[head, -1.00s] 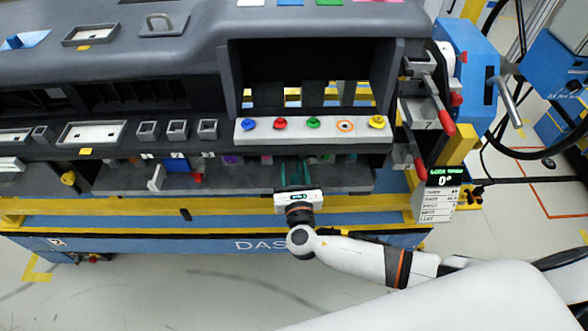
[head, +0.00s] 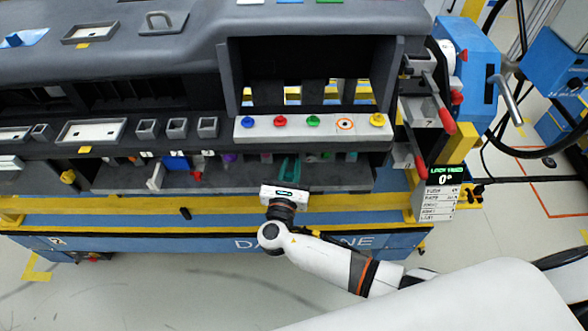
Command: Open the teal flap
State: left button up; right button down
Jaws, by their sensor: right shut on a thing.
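The teal flap (head: 289,169) shows as a small teal patch on the lower ledge of the dashboard, below the row of coloured knobs. My right gripper (head: 289,161) reaches up to it from below, its white wrist body just in front of the ledge. Its fingers are shut on the teal piece, which they partly hide. The flap's hinge and exact opening angle are too small to tell. My left gripper is not in view.
Coloured knobs (head: 313,121) line a light panel above my right gripper. Red-handled levers (head: 446,121) and a small display (head: 443,173) stand at the right. A yellow rail (head: 130,204) runs below the ledge. The floor in front is free.

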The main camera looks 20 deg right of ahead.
jog(key=shift+w+a+m+g+h, duration=0.2)
jog(key=shift+m+g+h, duration=0.15)
jog(key=shift+h, duration=0.2)
jog(key=shift+w+a+m+g+h, duration=0.15)
jog(key=shift+m+g+h, duration=0.1)
jog(key=shift+m+h, duration=0.25)
jog(key=shift+r+m+h+b, duration=0.1)
jog(key=shift+m+h+b, duration=0.15)
jog(key=shift+b, duration=0.05)
jog(key=c, duration=1.5)
grip_release()
jog(key=shift+o, duration=1)
jog(key=shift+s+a, duration=0.1)
jog(key=shift+s, duration=0.1)
jog(key=b+v, duration=0.2)
jog(key=v, duration=0.9)
jog(key=shift+a, duration=0.35)
